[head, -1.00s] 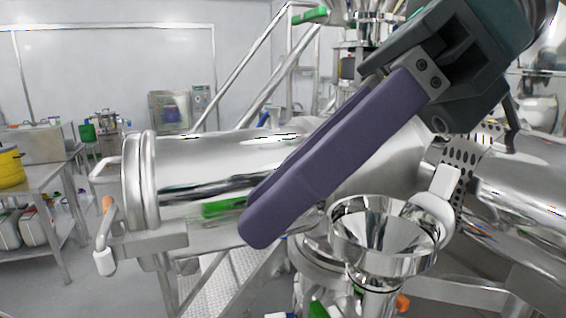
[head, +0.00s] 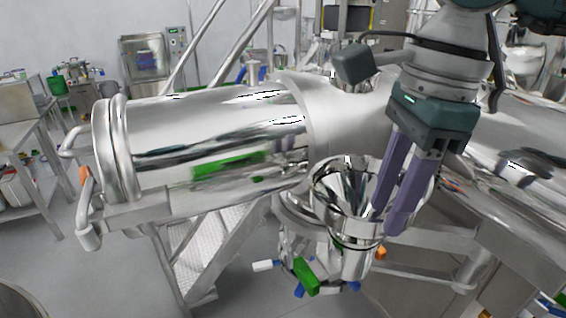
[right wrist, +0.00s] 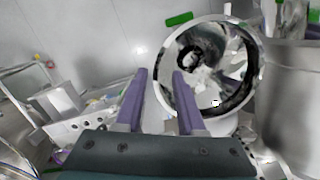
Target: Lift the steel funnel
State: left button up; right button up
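The steel funnel (head: 335,200) is a shiny open cone with a spout below, standing upright in front of the large steel cylinder. My right gripper (head: 386,222) comes down from the upper right, its two purple fingers at the funnel's right side. In the right wrist view, the round funnel mouth (right wrist: 210,70) lies right of centre. The right gripper (right wrist: 158,72) is open there, with a gap between its fingers. One finger overlaps the mouth and the other is outside, so the rim appears between them. I cannot tell whether they touch it. My left gripper is not in view.
A large horizontal steel cylinder (head: 215,140) fills the area behind and left of the funnel. Below the funnel are a green piece (head: 306,276) and several blue and white handles. Another long steel vessel (head: 515,165) is at right. A bench stands far left; grey floor is open at lower left.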

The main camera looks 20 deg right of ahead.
jog(key=shift+a+f+p, duration=0.15)
jog(key=shift+f+p, duration=0.15)
jog(key=shift+f, duration=0.9)
jog(key=shift+w, duration=0.1)
grip_shut()
jog(key=shift+r, duration=0.1)
